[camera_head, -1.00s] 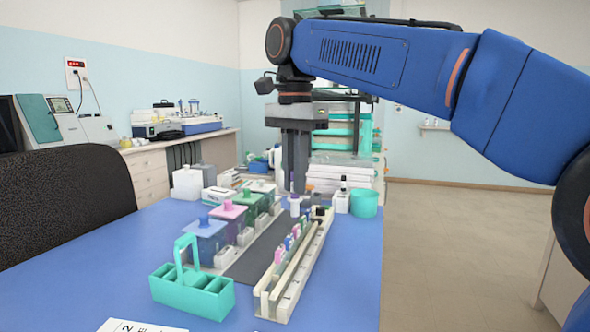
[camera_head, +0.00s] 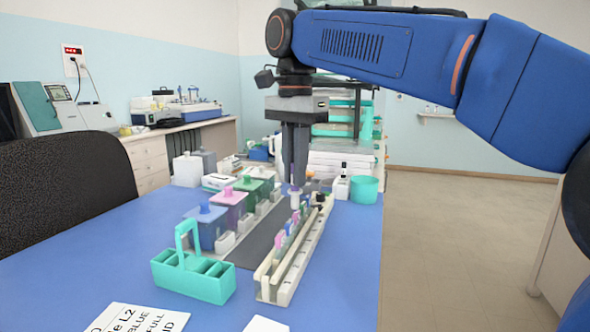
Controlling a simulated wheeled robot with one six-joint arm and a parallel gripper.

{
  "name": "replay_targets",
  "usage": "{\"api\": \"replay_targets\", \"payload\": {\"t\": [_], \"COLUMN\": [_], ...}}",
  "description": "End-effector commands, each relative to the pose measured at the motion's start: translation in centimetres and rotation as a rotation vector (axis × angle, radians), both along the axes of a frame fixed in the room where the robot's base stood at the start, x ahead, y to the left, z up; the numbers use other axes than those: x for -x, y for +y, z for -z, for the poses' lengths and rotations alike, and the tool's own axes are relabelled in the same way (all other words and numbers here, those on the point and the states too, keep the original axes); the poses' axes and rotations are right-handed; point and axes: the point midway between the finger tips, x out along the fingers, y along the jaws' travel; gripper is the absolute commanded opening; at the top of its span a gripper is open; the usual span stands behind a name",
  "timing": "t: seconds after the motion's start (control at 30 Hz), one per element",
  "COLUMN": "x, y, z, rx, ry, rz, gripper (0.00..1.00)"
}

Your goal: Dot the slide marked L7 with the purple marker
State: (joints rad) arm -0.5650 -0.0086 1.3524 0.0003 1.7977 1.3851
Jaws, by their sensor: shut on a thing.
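My gripper (camera_head: 295,184) points straight down over the far end of the white slide rack. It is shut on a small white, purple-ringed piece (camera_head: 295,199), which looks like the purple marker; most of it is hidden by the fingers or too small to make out. The long white slide rack (camera_head: 266,286) lies on the blue table and holds several slides with coloured ends (camera_head: 281,241), pink, blue and green. No L7 mark can be read on any slide.
A teal handled carrier (camera_head: 193,283) stands at front left. Lidded staining jars (camera_head: 208,229) line the rack's left side. A teal cup (camera_head: 364,189) and a small bottle (camera_head: 341,188) stand behind. A printed card (camera_head: 138,319) lies at the front edge. The table's right side is clear.

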Motion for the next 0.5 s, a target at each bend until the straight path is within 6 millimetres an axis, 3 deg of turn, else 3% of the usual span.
{"api": "replay_targets", "payload": {"t": [0.5], "x": [-0.01], "y": [0.01], "z": [0.41], "rx": [0.000], "ry": [0.000], "rz": [0.000], "gripper": [0.00]}}
